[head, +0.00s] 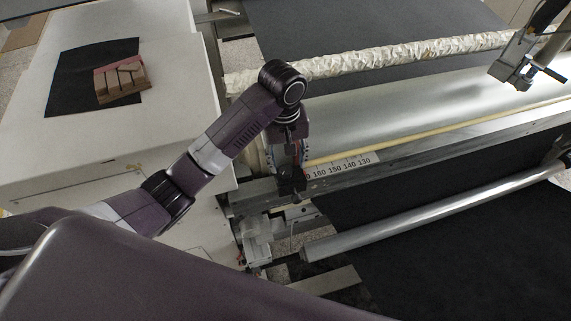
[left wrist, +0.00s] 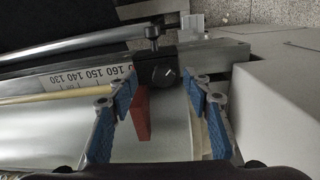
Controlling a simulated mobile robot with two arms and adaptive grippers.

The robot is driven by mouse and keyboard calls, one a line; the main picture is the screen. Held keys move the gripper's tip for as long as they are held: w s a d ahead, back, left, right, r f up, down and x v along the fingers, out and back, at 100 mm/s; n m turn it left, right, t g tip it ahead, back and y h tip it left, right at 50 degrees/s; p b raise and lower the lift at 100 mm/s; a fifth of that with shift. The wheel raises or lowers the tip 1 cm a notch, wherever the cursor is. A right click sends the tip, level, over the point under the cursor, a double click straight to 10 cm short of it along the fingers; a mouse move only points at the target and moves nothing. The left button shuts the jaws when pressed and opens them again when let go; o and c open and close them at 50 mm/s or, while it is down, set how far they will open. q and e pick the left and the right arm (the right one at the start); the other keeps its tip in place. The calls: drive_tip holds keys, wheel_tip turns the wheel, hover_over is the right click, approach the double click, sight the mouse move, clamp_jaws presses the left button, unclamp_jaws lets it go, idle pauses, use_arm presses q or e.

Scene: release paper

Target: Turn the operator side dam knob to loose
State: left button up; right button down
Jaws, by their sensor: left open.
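The operator side dam shows in the left wrist view as a black block (left wrist: 150,62) with a red plate (left wrist: 141,108) hanging from it. A dark knob (left wrist: 167,73) with a small light mark sits on the block's face. My left gripper (left wrist: 149,87) is open and empty, with its blue-padded fingers apart on either side of the block and red plate. No contact with the knob shows. In the head view my left gripper (head: 287,155) points down over the black block (head: 291,182) at the ruler's end. The knob's setting cannot be read. My right gripper is not in view.
A ruler strip (head: 345,164) runs along the metal rail to the right of the block. A shiny roller (head: 430,215) lies in front and a wrapped roll (head: 400,55) behind. A white cabinet (head: 60,150) at left carries a black sheet with wooden blocks (head: 121,80).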

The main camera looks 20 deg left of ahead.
sight(285, 170)
use_arm(q)
drive_tip(key=shift+w+a+r+n+y, duration=0.15)
drive_tip(key=shift+w+a+r+n, duration=0.1)
drive_tip(key=shift+w+r, duration=0.25)
drive_tip(key=shift+w+a+r+n+y, duration=0.2)
drive_tip(key=shift+w+r, duration=0.1)
drive_tip(key=shift+r, duration=0.25)
drive_tip(key=shift+f, duration=0.1)
wheel_tip(285, 170, down, 2)
drive_tip(key=shift+s+f+b, duration=0.15)
drive_tip(key=shift+b, duration=0.6)
wheel_tip(285, 170, down, 4)
drive_tip(key=shift+a+f+p, duration=0.1)
drive_tip(key=shift+p, duration=0.7)
drive_tip(key=shift+f, duration=0.35)
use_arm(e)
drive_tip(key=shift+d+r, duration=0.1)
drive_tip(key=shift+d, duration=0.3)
use_arm(q)
drive_tip(key=c, duration=1.1)
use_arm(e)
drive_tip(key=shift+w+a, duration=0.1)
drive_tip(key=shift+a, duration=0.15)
